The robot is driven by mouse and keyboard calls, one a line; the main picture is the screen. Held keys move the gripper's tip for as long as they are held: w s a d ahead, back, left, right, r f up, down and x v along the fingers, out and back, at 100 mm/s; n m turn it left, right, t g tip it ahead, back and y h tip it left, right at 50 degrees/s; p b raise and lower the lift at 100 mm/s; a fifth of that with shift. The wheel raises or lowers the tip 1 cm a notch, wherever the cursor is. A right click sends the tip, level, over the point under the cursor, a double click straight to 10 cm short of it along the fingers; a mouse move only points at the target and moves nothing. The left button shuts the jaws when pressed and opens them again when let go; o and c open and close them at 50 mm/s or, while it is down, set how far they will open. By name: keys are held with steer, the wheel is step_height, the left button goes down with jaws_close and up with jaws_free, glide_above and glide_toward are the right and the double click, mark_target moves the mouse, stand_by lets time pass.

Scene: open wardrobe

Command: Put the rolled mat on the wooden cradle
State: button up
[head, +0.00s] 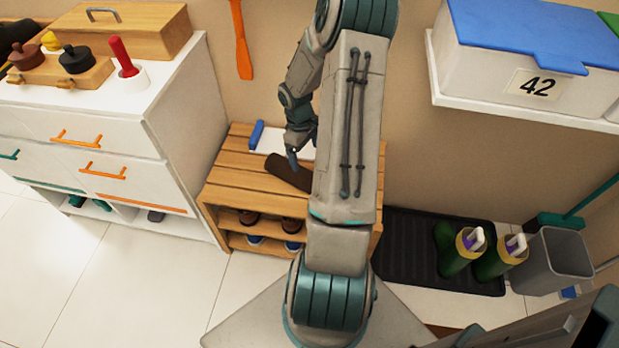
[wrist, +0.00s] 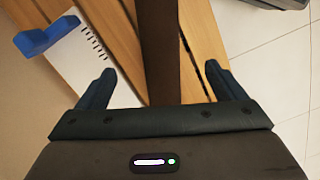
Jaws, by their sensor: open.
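The rolled mat (head: 288,172) is a dark brown roll lying on top of the slatted wooden bench (head: 232,172); my arm hides its right end in the head view. In the wrist view the rolled mat (wrist: 174,45) runs between my fingers, with a gap on each side. My gripper (head: 296,160) is open over the mat; its two blue fingers show in the wrist view (wrist: 160,78). I cannot make out a separate wooden cradle; it may be hidden behind my arm.
A white notepad (wrist: 75,58) and a blue object (wrist: 45,36) lie beside the mat on the bench. Shoes stand on the shelves below. A white drawer cabinet (head: 180,125) stands left, a black boot tray (head: 405,240) right. A white wall shelf (head: 520,118) holds bins.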

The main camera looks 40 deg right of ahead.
steer(key=f, duration=0.4)
steer(key=s+f+b, duration=0.1)
steer(key=f, duration=0.4)
steer(key=f+b, duration=0.1)
steer(key=f, duration=0.4)
steer(key=shift+s+d+f, duration=0.1)
steer(key=shift+s+d, duration=0.05)
steer(key=shift+d, duration=0.2)
steer(key=c, duration=1.3)
